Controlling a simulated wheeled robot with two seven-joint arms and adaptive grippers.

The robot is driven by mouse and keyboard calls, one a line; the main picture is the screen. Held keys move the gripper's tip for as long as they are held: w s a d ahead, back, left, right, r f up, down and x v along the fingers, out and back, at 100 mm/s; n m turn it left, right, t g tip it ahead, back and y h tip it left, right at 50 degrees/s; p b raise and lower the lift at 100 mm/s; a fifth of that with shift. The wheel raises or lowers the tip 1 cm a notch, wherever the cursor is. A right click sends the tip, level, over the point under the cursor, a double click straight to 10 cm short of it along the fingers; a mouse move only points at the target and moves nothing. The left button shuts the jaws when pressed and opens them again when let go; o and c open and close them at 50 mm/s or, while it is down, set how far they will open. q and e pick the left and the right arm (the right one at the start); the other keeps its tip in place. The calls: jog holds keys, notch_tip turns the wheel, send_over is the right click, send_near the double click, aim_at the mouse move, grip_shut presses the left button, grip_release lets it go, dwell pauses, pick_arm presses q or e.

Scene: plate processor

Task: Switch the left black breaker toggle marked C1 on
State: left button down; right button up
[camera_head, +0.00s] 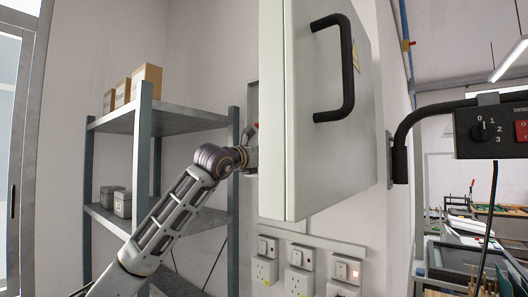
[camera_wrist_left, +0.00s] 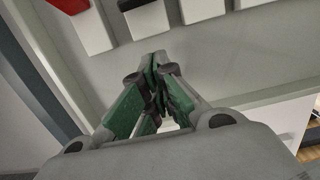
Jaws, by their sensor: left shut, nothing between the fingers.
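In the left wrist view a row of breakers shows at the top edge: one with a red part (camera_wrist_left: 70,5) and one with a black toggle (camera_wrist_left: 131,5) to its right, with more white bodies further right. No C1 mark can be read, and the toggles are cut off by the frame. My left gripper (camera_wrist_left: 157,68) is shut and empty, its green-padded fingers pointing at the panel just below the breakers. In the head view my left gripper (camera_head: 250,148) is at the cabinet, its tip partly hidden by the open door. My right gripper is not in view.
The grey cabinet door (camera_head: 335,165) stands open with a black handle (camera_head: 347,70), blocking the head view of the breakers. Wall sockets (camera_head: 300,268) sit below it. A metal shelf (camera_head: 165,118) with boxes is at left. A black control box (camera_head: 490,130) hangs at right.

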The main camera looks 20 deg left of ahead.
pick_arm(q)
jog(key=r+p, duration=0.1)
jog(key=r, duration=0.1)
jog(key=r+p, duration=0.1)
jog(key=shift+s+r, duration=0.2)
jog(key=shift+r, duration=0.15)
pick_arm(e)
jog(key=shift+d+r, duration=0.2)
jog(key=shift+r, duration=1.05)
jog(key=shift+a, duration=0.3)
pick_arm(q)
jog(key=shift+s, duration=0.15)
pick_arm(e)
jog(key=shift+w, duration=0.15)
pick_arm(q)
jog(key=shift+s+a+r+g, duration=0.1)
jog(key=shift+s+r+g, duration=0.1)
jog(key=shift+g, duration=0.3)
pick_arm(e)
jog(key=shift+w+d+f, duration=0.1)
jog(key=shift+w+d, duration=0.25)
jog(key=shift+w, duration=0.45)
